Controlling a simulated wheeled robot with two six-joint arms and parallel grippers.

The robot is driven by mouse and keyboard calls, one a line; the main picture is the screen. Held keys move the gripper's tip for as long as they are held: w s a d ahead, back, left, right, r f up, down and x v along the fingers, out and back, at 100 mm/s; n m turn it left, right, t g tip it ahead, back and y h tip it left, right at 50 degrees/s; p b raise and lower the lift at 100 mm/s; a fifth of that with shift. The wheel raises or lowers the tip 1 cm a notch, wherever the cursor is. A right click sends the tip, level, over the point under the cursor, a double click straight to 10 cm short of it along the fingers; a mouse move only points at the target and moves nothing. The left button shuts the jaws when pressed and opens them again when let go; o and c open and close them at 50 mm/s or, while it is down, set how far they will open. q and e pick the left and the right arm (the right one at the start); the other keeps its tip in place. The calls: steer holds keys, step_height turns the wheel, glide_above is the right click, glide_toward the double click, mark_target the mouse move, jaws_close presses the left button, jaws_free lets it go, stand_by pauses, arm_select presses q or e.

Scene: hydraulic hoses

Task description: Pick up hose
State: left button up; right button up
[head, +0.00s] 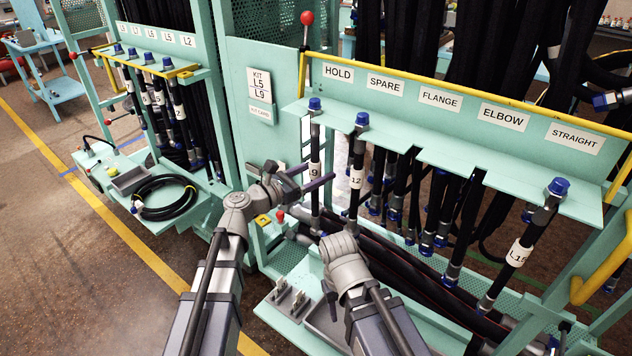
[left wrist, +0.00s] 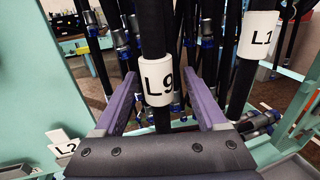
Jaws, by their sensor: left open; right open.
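A black hose with a white L9 tag (head: 315,170) hangs from the HOLD slot of the teal rack, its blue cap on top. My left gripper (head: 319,178) is open at this tag. In the left wrist view the L9 hose (left wrist: 158,82) stands between the two purple fingers (left wrist: 161,92), with gaps on both sides. A hose tagged L15 (head: 518,252) hangs in the STRAIGHT slot. My right gripper (head: 312,238) is open, lower down; its fingers are mostly hidden.
The rack's labelled shelf (head: 460,160) runs above the hoses, with several more hoses hanging behind. A kit card (head: 259,85) reads L5 and L9. A second rack at left has a coiled hose (head: 166,196) on its tray. Open floor lies at the left.

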arm_select(q)
steer(key=x, duration=0.3)
steer(key=shift+w+a, duration=0.1)
jaws_close()
stand_by(0.4)
steer(key=shift+r, duration=0.1)
